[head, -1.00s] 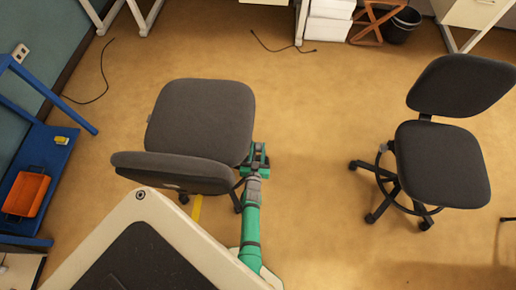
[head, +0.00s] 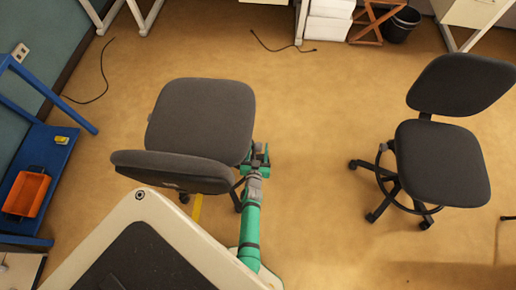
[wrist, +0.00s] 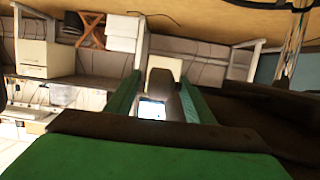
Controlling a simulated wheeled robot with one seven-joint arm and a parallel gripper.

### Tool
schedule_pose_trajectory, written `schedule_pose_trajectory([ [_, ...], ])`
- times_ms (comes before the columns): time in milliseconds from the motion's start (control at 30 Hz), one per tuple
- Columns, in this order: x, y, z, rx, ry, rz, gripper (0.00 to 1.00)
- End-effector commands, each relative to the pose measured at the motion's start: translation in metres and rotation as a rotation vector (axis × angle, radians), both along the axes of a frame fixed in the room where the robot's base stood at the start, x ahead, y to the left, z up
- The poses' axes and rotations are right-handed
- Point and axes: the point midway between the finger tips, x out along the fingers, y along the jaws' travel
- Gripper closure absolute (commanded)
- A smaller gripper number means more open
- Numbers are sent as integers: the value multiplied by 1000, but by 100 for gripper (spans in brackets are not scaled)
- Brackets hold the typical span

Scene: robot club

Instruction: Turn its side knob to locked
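The near office chair (head: 205,118) has a dark grey seat and a backrest turned towards me. My gripper (head: 261,154) is at the right edge of its seat, low beside it. In the wrist view the two green fingers (wrist: 160,92) stand apart. A small dark grey piece (wrist: 163,82), perhaps the side knob, shows between them, closer to the right finger; I cannot tell whether they touch it. The chair's dark body (wrist: 265,112) fills the right of the wrist view. The knob's setting and any markings cannot be made out.
A second dark chair (head: 442,162) stands at the right. A blue table (head: 42,165) with an orange tray (head: 27,193) is at the left. Desk legs, a black bin (head: 402,25) and cables are at the back. The floor between the chairs is clear.

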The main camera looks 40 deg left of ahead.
Motion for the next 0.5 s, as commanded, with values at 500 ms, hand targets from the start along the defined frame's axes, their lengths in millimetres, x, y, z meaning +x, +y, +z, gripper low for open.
schedule_pose_trajectory([
  [500,-42,-25,12,1,0,-1,52],
])
